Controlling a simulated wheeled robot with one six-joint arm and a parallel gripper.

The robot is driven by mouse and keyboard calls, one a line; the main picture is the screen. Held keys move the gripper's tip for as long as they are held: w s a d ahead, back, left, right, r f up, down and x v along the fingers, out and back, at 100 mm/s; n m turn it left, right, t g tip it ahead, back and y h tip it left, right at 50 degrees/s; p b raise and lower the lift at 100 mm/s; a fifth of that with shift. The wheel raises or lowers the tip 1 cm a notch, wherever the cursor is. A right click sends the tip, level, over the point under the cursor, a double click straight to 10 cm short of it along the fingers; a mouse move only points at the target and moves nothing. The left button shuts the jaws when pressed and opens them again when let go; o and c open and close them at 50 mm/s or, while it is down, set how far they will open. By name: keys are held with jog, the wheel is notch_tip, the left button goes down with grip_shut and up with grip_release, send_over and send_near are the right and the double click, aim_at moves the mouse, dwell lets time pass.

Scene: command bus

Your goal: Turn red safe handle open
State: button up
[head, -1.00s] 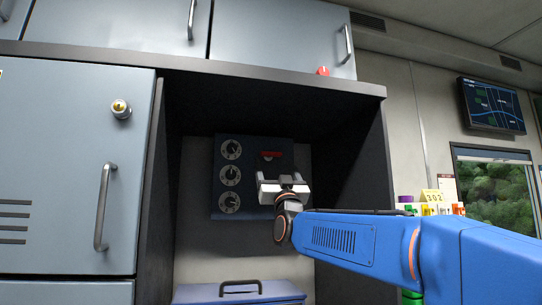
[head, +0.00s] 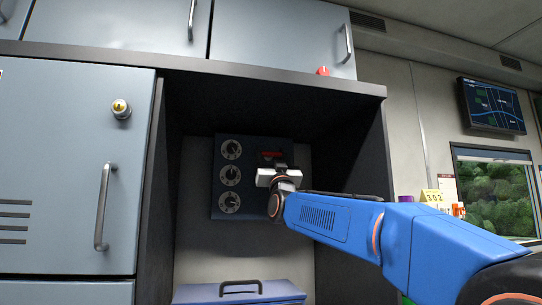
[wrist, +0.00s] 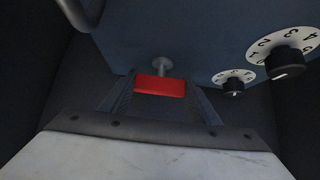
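The red handle (wrist: 160,86) is a short bar on a grey round stem, on the front of the dark blue safe (head: 230,213). In the head view its upper edge (head: 271,154) shows just above my gripper (head: 279,172). In the wrist view my gripper's (wrist: 160,104) two dark fingers stand apart, one on each side of the red bar. They look very close to its ends; contact cannot be made out. The fingertips are hidden in the head view behind the gripper's pale body.
Several black dials (head: 231,175) with white rings line the safe's left side. The safe sits in a dark recess between cabinet walls. A blue box (head: 240,294) with a black handle lies below. A grey cabinet door (head: 60,170) is at left.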

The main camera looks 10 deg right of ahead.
jog(key=shift+c, duration=1)
jog(key=shift+m+h, duration=0.5)
jog(key=m+g+h, duration=0.1)
jog(key=m+h, duration=0.4)
jog(key=shift+a+m, duration=0.1)
jog(key=shift+m, duration=0.2)
jog(key=m+g+h, duration=0.2)
jog(key=m, duration=0.1)
jog(key=m+g+h, duration=0.2)
jog(key=m+h, duration=0.1)
jog(key=m, duration=0.1)
jog(key=m+g+h, duration=0.2)
jog(key=m, duration=0.2)
jog(key=shift+h, duration=0.4)
jog(key=m+g, duration=0.4)
jog(key=m, duration=0.1)
jog(key=shift+m+h, duration=0.3)
jog(key=shift+m+g+y, duration=0.8)
jog(key=shift+m+g, duration=0.8)
jog(key=shift+m, duration=0.2)
